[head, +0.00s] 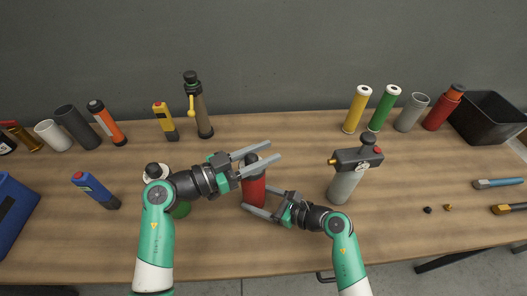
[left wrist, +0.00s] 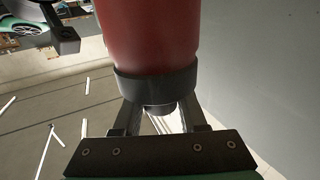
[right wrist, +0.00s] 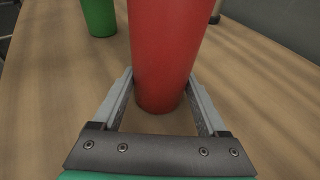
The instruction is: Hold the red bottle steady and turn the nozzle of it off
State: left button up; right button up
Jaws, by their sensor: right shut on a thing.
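The red bottle (head: 254,190) stands upright near the middle of the table, with a dark collar and nozzle (head: 251,158) on top. My right gripper (head: 256,201) is shut on the bottle's lower body; the right wrist view shows a finger on each side of the red body (right wrist: 165,50). My left gripper (head: 262,154) is open at the top of the bottle, its fingers on either side of the nozzle. In the left wrist view the red body (left wrist: 150,40), dark collar (left wrist: 157,87) and nozzle tip (left wrist: 160,108) show; the fingers look apart from the nozzle.
A grey bottle with a dark head (head: 345,185) stands to the right. A green object (head: 181,210) is partly hidden by my left arm. Several cylinders line the back, and a black bin (head: 487,117) sits at the back right.

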pick_arm(q)
jog(key=o, duration=0.3)
jog(key=shift+o, duration=0.2)
jog(key=v, duration=1.2)
